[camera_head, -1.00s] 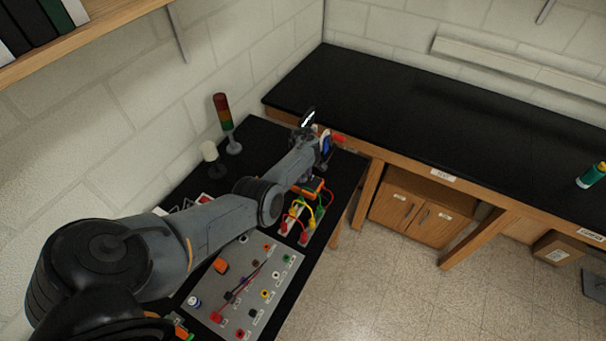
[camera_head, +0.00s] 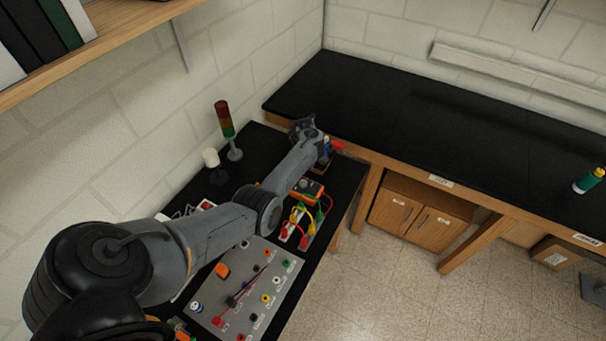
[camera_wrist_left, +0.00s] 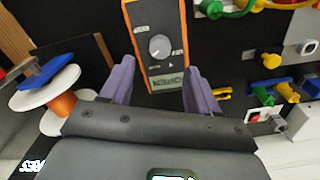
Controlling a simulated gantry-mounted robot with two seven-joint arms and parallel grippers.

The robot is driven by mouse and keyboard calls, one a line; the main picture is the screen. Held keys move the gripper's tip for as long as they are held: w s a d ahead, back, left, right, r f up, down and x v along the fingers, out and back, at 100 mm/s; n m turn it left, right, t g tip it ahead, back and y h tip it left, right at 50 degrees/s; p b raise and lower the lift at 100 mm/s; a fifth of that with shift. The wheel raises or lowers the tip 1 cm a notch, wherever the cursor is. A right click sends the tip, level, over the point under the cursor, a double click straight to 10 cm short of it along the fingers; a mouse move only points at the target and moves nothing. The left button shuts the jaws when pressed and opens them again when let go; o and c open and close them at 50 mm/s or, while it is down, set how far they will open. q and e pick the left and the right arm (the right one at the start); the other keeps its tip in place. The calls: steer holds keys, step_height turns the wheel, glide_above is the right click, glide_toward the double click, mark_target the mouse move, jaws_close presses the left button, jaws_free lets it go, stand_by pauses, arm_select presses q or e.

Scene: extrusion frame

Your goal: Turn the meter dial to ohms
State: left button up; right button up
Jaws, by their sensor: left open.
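The meter (camera_wrist_left: 170,72) has an orange rim and a dark grey face. It lies on the black bench and shows upright in the left wrist view. Its round light-grey dial (camera_wrist_left: 159,46) has labels around it, too small to read surely. My left gripper (camera_wrist_left: 158,88) is open, its two purple fingers pointing at the meter's lower end, one to each side, with nothing between them but the meter's face below. The dial lies beyond the fingertips. In the head view the orange meter (camera_head: 310,187) shows beside my left forearm; the fingers are hidden there. My right gripper is out of view.
A wire spool (camera_wrist_left: 62,100) stands left of the left fingers. Coloured leads (camera_head: 301,213) and a grey jack panel (camera_head: 262,283) lie in front of the meter. A signal tower (camera_head: 226,125) and a white-topped post (camera_head: 211,158) stand by the wall.

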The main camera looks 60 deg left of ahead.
arm_select(q)
steer(key=shift+r, duration=1.85)
steer(key=shift+p, duration=0.3)
